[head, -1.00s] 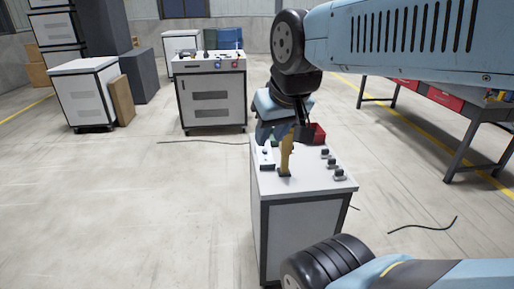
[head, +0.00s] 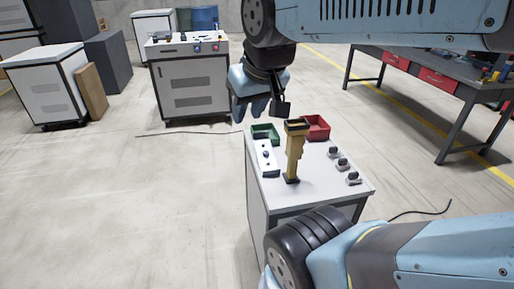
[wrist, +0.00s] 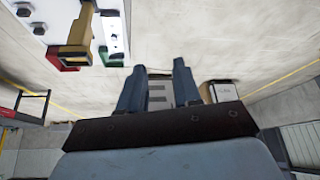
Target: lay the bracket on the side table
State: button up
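My gripper (head: 251,106) hangs with its blue fingers pointing down, near the far left corner of a white cabinet (head: 262,196). In the wrist view its two fingers (wrist: 159,88) are apart with nothing between them. A yellow upright piece (head: 294,152) with a dark foot stands on the cabinet top, to the right of my gripper. It also shows in the wrist view (wrist: 79,36) at upper left. A white plate (head: 265,158) with dark spots lies left of it. I cannot tell for sure which thing is the bracket, or which cabinet or table is the side table.
A green bin (head: 265,132) and a red bin (head: 318,127) sit at the cabinet's back edge, with several small dark parts (head: 342,164) along its right side. Another white cabinet (head: 190,85) stands behind, a workbench (head: 430,75) at right. Cables lie on the floor.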

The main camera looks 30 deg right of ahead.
jog(key=shift+d, duration=0.2)
jog(key=shift+w+d, duration=0.1)
